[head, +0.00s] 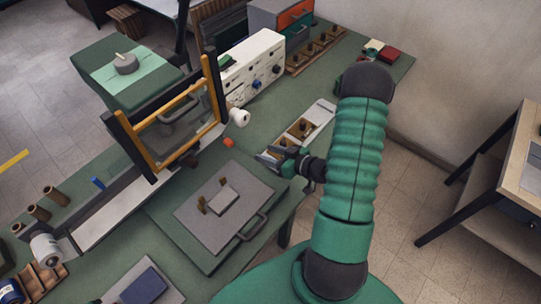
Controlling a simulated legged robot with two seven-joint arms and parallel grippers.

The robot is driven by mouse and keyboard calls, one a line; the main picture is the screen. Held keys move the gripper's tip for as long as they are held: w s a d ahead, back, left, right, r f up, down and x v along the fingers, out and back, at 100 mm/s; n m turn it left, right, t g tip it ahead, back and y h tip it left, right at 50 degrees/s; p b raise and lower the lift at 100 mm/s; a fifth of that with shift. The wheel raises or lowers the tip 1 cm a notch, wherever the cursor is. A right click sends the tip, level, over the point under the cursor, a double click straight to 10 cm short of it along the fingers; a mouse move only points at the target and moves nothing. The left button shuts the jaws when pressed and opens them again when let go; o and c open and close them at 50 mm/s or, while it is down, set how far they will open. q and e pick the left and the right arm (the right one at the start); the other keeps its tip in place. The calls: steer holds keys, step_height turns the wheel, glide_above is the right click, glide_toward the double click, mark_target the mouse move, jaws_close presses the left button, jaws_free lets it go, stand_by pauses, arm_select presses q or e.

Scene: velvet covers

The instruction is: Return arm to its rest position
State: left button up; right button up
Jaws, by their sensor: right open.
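My right arm (352,165) is green and bent, rising from the bottom right of the head view and folding back at the elbow. My right gripper (266,158) is open and points left, over the green table near a tray with small compartments (322,112). I see nothing between its fingers. My left gripper is not in view.
A grey plate with a handle (215,215) lies on the table left of the gripper. A yellow-barred frame (170,130) stands behind it. A white control box (252,65) is at the back. A side table (520,170) stands at the right, across open floor.

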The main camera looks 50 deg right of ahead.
steer(key=shift+s+r, duration=0.2)
steer(key=shift+s, duration=0.15)
